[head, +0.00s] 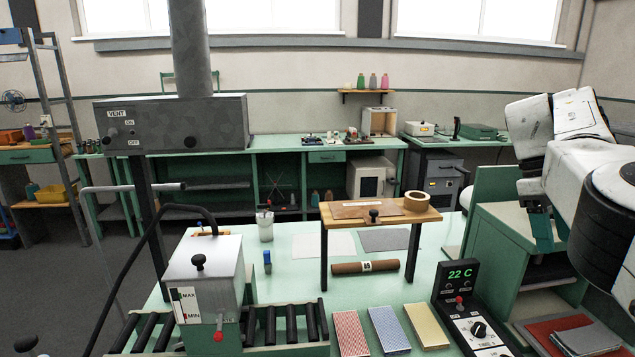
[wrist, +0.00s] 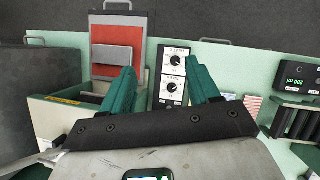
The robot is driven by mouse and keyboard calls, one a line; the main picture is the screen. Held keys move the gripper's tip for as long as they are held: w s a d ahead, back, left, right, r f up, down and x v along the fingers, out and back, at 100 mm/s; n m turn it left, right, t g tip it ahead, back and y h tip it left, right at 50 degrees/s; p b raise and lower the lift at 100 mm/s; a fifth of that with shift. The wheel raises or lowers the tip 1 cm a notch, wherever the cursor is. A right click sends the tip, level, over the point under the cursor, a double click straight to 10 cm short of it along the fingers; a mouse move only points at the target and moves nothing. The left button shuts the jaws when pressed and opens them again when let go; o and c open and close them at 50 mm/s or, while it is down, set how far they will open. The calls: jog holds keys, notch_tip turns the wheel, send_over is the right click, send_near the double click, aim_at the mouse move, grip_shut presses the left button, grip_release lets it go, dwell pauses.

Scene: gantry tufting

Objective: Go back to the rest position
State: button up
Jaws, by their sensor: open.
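My gripper (wrist: 163,82) is open, with its two teal fingers apart and nothing between them. In the wrist view the fingers point down over a white panel with two dials (wrist: 173,62), which shows in the gap. In the head view my white and black arm is raised at the right edge, and the gripper's teal fingers (head: 540,230) hang above the green cabinet (head: 500,225) on the right. They appear clear of it, though the exact height is hard to tell.
The green worktable (head: 290,272) holds a wooden-topped stand (head: 432,217), a brown roll (head: 350,268), three coloured blocks (head: 388,330) and a control box reading 22 C (head: 460,275). A vent column (head: 190,45) and a lever box (head: 200,270) stand left. A red tray (wrist: 118,52) lies near the gripper.

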jog(key=s+d+f+n+g+h, duration=0.1)
jog(key=s+d+f+n+h, duration=0.25)
jog(key=d, duration=0.55)
jog(key=s+d+f+g+h, duration=0.1)
jog(key=s+d+f+h, duration=0.2)
jog(key=d+f+h, duration=0.35)
jog(key=s+d+r+n+t+h, duration=0.25)
jog(key=d+n+t+h, duration=0.25)
jog(key=d+n+h, duration=0.45)
jog(key=w+a+f+n+t+y, duration=0.25)
jog(key=a+n+t, duration=0.25)
jog(key=n+t, duration=0.6)
jog(key=w+a+f+n+t+y, duration=0.1)
jog(key=w+a+n+t+y, duration=0.4)
jog(key=n, duration=1)
jog(key=s+a+f+n+y, duration=0.3)
jog(key=a+f+n+y, duration=0.8)
jog(key=a+f+n, duration=0.4)
jog(key=s+a+f+n+g+y, duration=0.3)
jog(key=s+a+f+n+g, duration=0.4)
jog(key=s+a+f+n, duration=0.5)
jog(key=s+a+f+n+g, duration=0.1)
jog(key=s+a+g, duration=0.2)
jog(key=s, duration=0.8)
jog(key=s+a+f+g, duration=0.1)
jog(key=s+a+g, duration=0.2)
jog(key=s, duration=0.8)
jog(key=shift+s+a+n+g, duration=0.3)
jog(key=shift+a+n, duration=0.1)
jog(key=shift+a, duration=0.45)
